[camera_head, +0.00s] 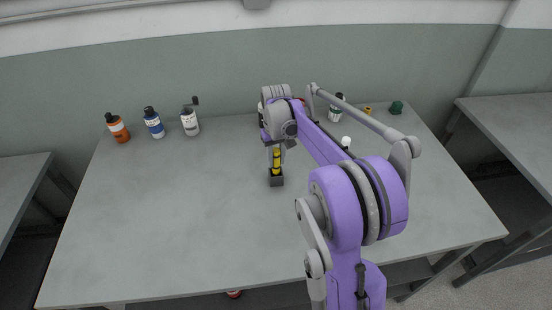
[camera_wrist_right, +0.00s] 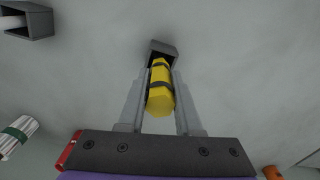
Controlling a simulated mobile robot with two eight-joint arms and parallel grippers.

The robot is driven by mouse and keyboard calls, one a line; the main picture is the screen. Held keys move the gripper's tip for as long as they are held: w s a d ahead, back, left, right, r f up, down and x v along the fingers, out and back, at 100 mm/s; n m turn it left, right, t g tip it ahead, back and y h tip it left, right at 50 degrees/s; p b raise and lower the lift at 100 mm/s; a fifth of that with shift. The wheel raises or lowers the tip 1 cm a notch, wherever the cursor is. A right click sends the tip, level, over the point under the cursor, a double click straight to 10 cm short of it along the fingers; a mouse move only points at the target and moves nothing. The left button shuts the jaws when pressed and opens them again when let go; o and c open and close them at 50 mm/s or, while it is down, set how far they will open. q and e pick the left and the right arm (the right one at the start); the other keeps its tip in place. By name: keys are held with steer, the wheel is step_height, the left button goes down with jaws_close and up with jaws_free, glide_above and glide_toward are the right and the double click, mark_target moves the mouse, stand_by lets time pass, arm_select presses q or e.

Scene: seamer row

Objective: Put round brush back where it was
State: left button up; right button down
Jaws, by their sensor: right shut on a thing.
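My right gripper (camera_head: 276,150) points down over the middle of the table and is shut on a yellow handle with black bands, which I take for the round brush (camera_head: 276,161). In the right wrist view the brush (camera_wrist_right: 161,90) lies between the two fingers (camera_wrist_right: 160,95). Its far end meets a dark grey square holder (camera_head: 276,181), which also shows in the wrist view (camera_wrist_right: 164,46). The brush stands about upright over the holder; I cannot tell how deep it sits. Its bristles are hidden. My left gripper is not in view.
A white-labelled bottle (camera_head: 335,109) and a green object (camera_head: 396,107) stand at the back right. The table's left front (camera_head: 170,220) is clear.

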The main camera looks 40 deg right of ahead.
steer(key=shift+f, duration=0.2)
steer(key=c, duration=0.6)
jaws_free()
steer(key=shift+r, duration=0.1)
step_height(320, 180, up, 12)
steer(key=shift+w+r+p, duration=0.1)
steer(key=shift+p, duration=0.25)
steer(key=shift+a, duration=0.15)
steer(key=s+a+f+n+t, duration=0.25)
steer(key=s+a, duration=0.55)
steer(key=a, duration=0.4)
steer(key=s+a+f+t, duration=0.3)
steer(key=s+a+f, duration=0.5)
steer(key=s, duration=0.3)
steer(key=shift+s+a+f+n, duration=0.35)
steer(key=shift+s+a+f, duration=0.05)
steer(key=shift+f, duration=0.4)
